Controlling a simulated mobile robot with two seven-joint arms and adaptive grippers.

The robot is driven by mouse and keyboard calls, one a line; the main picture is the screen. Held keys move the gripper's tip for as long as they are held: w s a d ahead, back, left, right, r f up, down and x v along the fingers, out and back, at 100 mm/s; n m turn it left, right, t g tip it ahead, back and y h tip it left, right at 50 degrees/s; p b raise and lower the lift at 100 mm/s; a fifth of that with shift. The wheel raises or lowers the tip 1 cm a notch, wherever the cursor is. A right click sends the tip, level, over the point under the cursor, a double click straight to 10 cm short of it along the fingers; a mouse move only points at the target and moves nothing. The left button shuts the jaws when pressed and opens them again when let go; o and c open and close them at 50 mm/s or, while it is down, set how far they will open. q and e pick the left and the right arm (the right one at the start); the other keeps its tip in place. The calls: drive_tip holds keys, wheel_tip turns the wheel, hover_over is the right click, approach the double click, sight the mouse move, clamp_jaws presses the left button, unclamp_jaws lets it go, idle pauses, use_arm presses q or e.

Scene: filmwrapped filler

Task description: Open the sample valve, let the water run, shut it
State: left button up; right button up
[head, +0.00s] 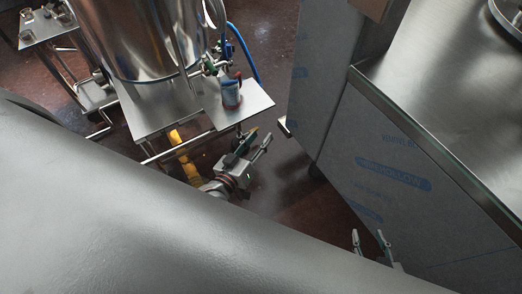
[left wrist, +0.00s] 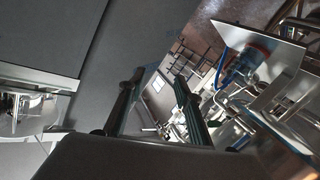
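The sample valve (head: 211,66) is a small fitting with green and blue parts low on the front of a shiny steel tank (head: 130,40). Whether it is open or shut is too small to tell, and I see no water running. A blue-grey cup with red on it (head: 231,95) stands upright on the steel stand plate (head: 190,112), just below and right of the valve. It also shows in the left wrist view (left wrist: 238,66). My left gripper (head: 257,143) is open and empty, in front of the plate and apart from the cup. My right gripper (head: 370,240) is open and empty at the lower right.
A blue hose (head: 245,50) runs up behind the cup. A film-wrapped cabinet (head: 375,165) with a steel top (head: 440,75) fills the right side. A small steel table (head: 45,27) with jars is at the far left. Dark floor lies between stand and cabinet.

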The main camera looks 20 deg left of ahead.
use_arm(q)
drive_tip(key=shift+s+d+f+m+g, duration=0.25)
drive_tip(key=shift+s+f, duration=0.15)
drive_tip(key=shift+s, duration=0.1)
drive_tip(key=shift+s+d+f+m+g, duration=0.15)
drive_tip(key=shift+s+d+f, duration=0.05)
drive_tip(key=shift+s+f, duration=0.2)
drive_tip(key=shift+r, duration=0.1)
